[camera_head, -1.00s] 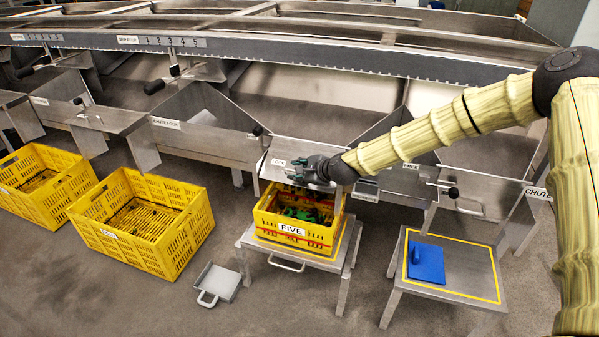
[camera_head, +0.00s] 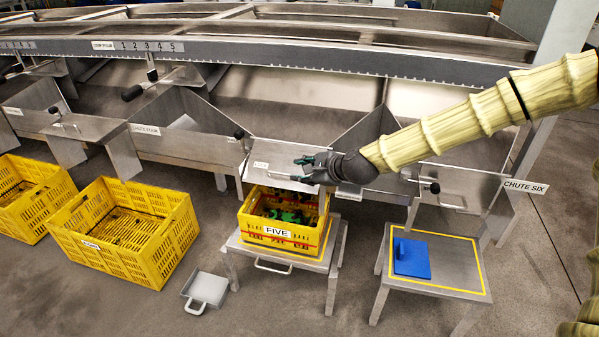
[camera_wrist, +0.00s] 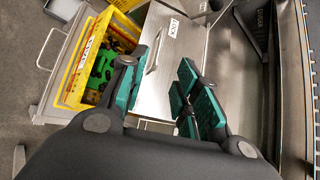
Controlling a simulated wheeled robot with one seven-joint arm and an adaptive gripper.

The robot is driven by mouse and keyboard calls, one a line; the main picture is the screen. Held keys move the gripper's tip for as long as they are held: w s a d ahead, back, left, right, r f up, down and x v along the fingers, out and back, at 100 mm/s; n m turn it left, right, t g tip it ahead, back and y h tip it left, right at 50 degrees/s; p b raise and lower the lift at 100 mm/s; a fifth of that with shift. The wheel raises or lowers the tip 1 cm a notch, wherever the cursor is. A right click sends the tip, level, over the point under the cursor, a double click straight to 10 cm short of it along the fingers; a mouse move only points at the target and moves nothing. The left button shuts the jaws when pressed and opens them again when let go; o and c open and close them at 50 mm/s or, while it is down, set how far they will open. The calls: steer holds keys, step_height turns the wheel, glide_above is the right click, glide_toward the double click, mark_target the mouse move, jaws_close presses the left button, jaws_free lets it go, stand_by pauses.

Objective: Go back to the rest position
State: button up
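My gripper (camera_head: 308,170) is at the end of my arm, just above the yellow crate labelled FIVE (camera_head: 277,233) and in front of the chute's metal flap. In the wrist view its green-padded fingers (camera_wrist: 160,92) stand apart with nothing between them. The metal flap (camera_wrist: 165,60) with a handle and a label lies beyond the fingers. The crate also shows in the wrist view (camera_wrist: 72,80), left of the fingers, with green and dark pieces in it. My arm reaches in from the right in the head view.
A small table (camera_head: 460,258) with a yellow outline holds a blue object (camera_head: 411,258) at the right. Yellow crates (camera_head: 120,232) stand on the floor at the left. A grey scoop (camera_head: 205,289) lies near the crate table. The sizer frame runs across the back.

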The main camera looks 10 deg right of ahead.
steer(key=shift+s+f, duration=0.1)
steer(key=s+d+f+n+g+h, duration=0.1)
steer(key=s+f+n+g+h, duration=0.55)
steer(key=s+f, duration=1.95)
steer(key=s+d+f+n+g, duration=0.1)
steer(key=s+d+f+n, duration=0.35)
steer(key=s, duration=0.45)
steer(key=s+d+f+n+g, duration=0.1)
steer(key=s+d+f+n, duration=0.35)
steer(key=s, duration=0.55)
steer(key=s+d+n, duration=0.2)
steer(key=s+n, duration=0.1)
steer(key=s, duration=0.1)
step_height(320, 180, up, 18)
steer(key=p, duration=1.8)
steer(key=shift+a+f+g+p, duration=0.15)
steer(key=shift+a+g+p, duration=0.15)
steer(key=shift+g, duration=0.15)
steer(key=shift+s, duration=0.1)
